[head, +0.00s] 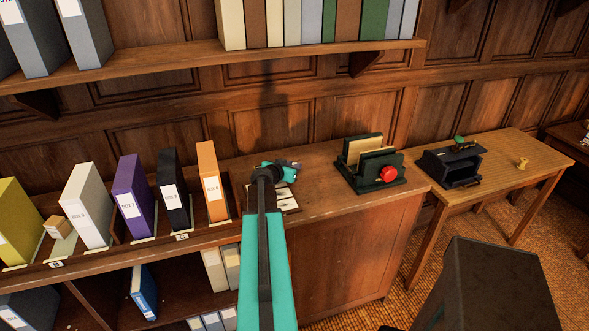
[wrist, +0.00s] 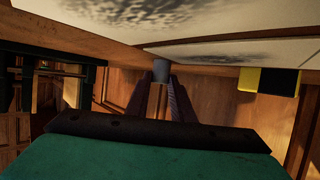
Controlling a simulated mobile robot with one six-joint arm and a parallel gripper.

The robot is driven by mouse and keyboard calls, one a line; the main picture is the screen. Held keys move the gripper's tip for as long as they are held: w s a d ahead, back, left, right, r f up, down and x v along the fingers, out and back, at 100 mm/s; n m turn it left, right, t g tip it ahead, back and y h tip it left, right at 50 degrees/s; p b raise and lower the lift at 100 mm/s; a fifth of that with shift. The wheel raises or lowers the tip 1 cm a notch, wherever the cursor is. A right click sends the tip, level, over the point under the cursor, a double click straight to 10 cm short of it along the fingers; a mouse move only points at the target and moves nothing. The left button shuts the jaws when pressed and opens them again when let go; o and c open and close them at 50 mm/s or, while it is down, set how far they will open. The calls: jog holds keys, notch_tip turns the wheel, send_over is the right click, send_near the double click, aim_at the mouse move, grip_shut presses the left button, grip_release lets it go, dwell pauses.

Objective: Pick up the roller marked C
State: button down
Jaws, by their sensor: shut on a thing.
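My gripper (head: 291,165) is over the counter, just right of the orange binder. In the wrist view its two dark fingers (wrist: 162,86) come together on a small grey cylinder (wrist: 161,70). This may be the roller, but I can read no mark on it. The jaws and what they hold are small and partly hidden by my arm in the head view. A plate with a C (head: 182,237) is on the front edge of the binder rack, below the black binder. I see no C on any roller.
A pale flat piece (head: 287,199) lies on the counter below my gripper. An orange binder (head: 212,183) stands close left. A dark green holder with a red knob (head: 389,174) stands right. In the wrist view, pale smudged surfaces (wrist: 225,48) and a yellow-black block (wrist: 270,82) are near.

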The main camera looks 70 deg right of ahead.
jog(key=shift+r, duration=0.1)
notch_tip(320, 180, up, 10)
jog(key=b, duration=0.2)
jog(key=shift+b, duration=0.4)
dwell(0.4)
dwell(0.4)
